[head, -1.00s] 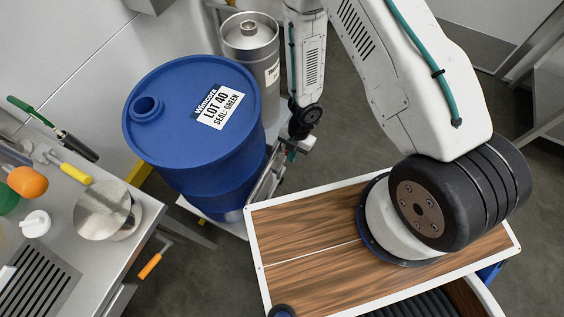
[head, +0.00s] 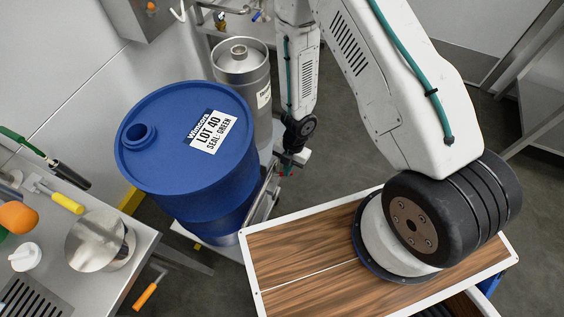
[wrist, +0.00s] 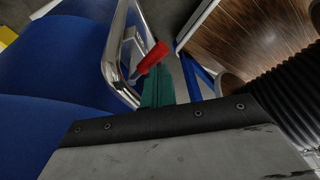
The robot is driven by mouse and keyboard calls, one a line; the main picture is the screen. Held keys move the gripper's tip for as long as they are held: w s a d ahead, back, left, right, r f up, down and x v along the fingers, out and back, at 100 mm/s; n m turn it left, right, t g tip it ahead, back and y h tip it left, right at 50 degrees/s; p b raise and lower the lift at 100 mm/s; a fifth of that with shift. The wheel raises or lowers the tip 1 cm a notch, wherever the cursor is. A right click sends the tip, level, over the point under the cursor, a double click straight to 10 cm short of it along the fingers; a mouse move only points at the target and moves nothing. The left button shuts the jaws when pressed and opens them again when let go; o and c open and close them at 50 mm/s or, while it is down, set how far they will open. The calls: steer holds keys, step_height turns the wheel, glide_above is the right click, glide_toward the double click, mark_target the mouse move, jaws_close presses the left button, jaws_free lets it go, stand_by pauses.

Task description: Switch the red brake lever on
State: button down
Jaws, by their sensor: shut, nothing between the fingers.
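The red brake lever (wrist: 153,56) shows in the wrist view as a red grip beside the chrome tube frame of a trolley (wrist: 113,45). It slants up to the right. My gripper (wrist: 157,86) is shut and empty, its green fingers just below the red grip in the picture. I cannot tell whether they touch it. In the head view my gripper (head: 288,164) is beside the trolley, right of the blue drum, and the lever there is too small to make out clearly.
The blue drum (head: 185,150) stands on the trolley, with a steel keg (head: 242,70) behind it. A steel bench (head: 150,240) with tools and an orange-handled lever (head: 146,294) is at left.

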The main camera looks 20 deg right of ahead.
steer(key=a+v, duration=0.1)
steer(key=v, duration=0.6)
steer(key=shift+w+a+r, duration=0.25)
steer(key=shift+a, duration=0.05)
steer(key=shift+d, duration=0.1)
